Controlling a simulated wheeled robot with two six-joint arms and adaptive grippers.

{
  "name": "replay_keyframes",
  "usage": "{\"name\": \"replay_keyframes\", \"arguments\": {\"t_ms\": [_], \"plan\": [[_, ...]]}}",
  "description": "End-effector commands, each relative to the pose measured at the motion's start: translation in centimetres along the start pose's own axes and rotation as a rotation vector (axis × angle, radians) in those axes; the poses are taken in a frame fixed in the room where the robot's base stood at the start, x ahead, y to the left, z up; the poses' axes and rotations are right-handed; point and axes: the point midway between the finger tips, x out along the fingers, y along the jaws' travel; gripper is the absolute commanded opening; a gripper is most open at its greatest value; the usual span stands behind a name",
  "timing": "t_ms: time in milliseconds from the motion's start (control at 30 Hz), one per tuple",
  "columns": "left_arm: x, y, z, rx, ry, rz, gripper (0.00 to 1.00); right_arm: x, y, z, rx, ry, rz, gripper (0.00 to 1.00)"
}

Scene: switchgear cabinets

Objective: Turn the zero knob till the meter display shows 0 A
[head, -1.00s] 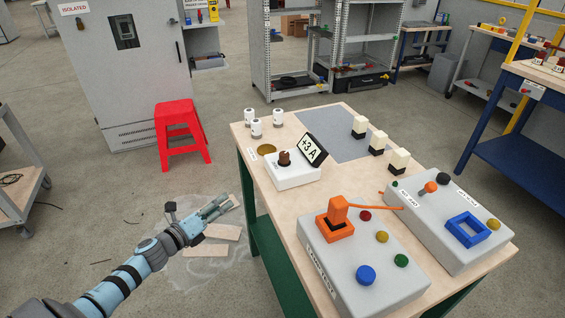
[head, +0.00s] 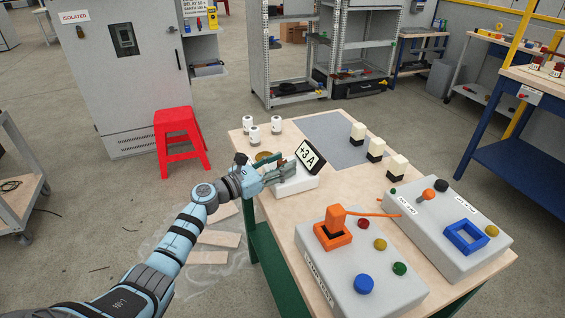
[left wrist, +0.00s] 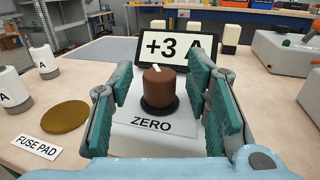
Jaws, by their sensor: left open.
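The meter is a white box (head: 303,185) on the wooden table, with a tilted black-framed display (head: 309,157) that reads +3 A. The display also shows in the left wrist view (left wrist: 174,48). The brown zero knob (left wrist: 160,87) stands on a black base on the box, behind the label ZERO (left wrist: 151,124). A white mark on its top points up and slightly left. My left gripper (left wrist: 164,95) is open, with its green-padded fingers on either side of the knob, apart from it. In the head view the left gripper (head: 283,172) hides the knob. My right gripper is not in view.
White cylinders marked A (head: 253,134) and a brass fuse pad (left wrist: 65,117) are left of the meter. A grey box with an orange lever (head: 333,230) is at the front right.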

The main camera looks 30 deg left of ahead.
Motion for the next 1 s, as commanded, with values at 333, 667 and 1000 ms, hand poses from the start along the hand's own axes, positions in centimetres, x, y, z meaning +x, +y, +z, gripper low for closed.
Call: {"name": "replay_keyframes", "arguments": {"t_ms": [333,667,1000], "plan": [[0.8,0.0,0.0,0.0,0.0,-0.001,0.44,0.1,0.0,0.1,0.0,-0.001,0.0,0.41],[0.8,0.0,0.0,0.0,0.0,0.0,0.0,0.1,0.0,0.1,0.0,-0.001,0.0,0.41],[0.8,-0.1,0.2,-0.002,0.001,0.053,0.0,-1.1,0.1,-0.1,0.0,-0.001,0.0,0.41]]}}
